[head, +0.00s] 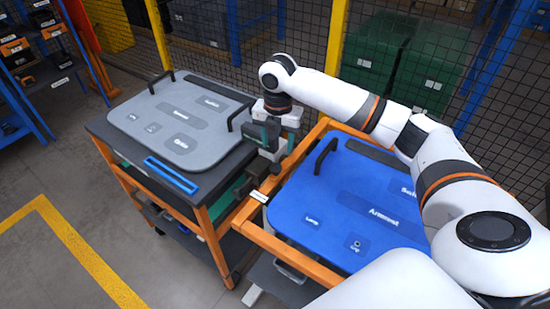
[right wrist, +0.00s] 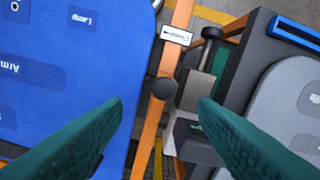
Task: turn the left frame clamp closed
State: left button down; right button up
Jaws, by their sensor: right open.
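The left frame clamp (right wrist: 195,90) shows in the right wrist view as a grey metal piece beside the orange frame rail (right wrist: 151,130). A round black knob (right wrist: 163,88) sits on the rail next to it. A white label with an arrow (right wrist: 176,36) lies just above; it also shows in the head view (head: 259,196). My right gripper (head: 268,160) is above the clamp area in the head view and hides much of it. In the right wrist view its green fingers (right wrist: 160,125) are wide apart with nothing held; knob and clamp lie between and beyond them. My left gripper is not in view.
A blue panel (head: 340,190) with a black handle lies in the orange frame on the right. A grey panel (head: 170,110) lies on the dark-topped cart (head: 205,185) at left, with a blue bar handle (head: 171,175). Mesh fencing (head: 300,70) stands behind.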

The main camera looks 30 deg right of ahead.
aim_at(276, 167)
notch_tip(276, 167, down, 4)
jog(key=shift+w+r+p, duration=0.1)
jog(key=shift+p, duration=0.35)
jog(key=f, duration=0.4)
jog(key=shift+w+p, duration=0.3)
jog(key=shift+p, duration=0.1)
jog(key=shift+s+f, duration=0.1)
jog(key=shift+f, duration=0.35)
jog(key=c, duration=0.9)
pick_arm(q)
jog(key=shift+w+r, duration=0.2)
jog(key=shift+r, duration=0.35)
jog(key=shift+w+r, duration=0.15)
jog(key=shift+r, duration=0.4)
pick_arm(e)
grip_shut()
